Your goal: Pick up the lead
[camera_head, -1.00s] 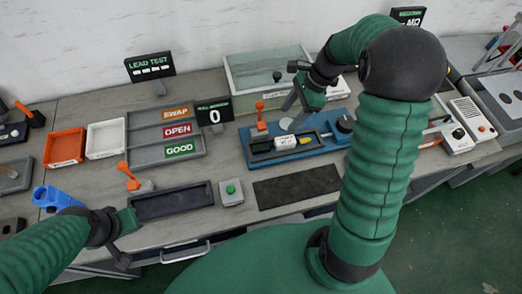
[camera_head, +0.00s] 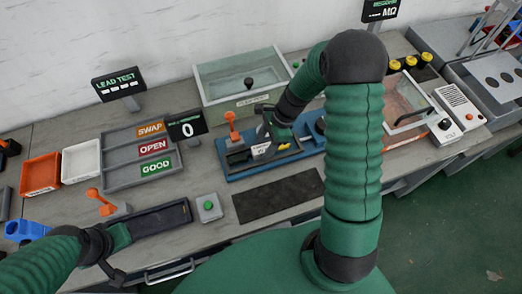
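A white block with dark print (camera_head: 261,150) sits in the dark channel of the blue fixture (camera_head: 236,172). A small yellow piece (camera_head: 284,147) lies just right of it. I cannot tell for certain which part is the lead. My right gripper (camera_head: 268,134) points down at the fixture, right at the white block, and partly hides it. Its fingers are too small and dark to tell whether they hold it. My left gripper (camera_head: 113,254) is low at the left, by the near end of the dark tray (camera_head: 160,219); its opening is unclear.
An orange lever (camera_head: 232,124) stands on the fixture's left. A clear-walled box (camera_head: 235,85) stands behind it. A sorting tray (camera_head: 118,183) marked SWAP, OPEN and GOOD lies left. A green-button box (camera_head: 209,207) and a bare dark mat (camera_head: 278,196) lie in front.

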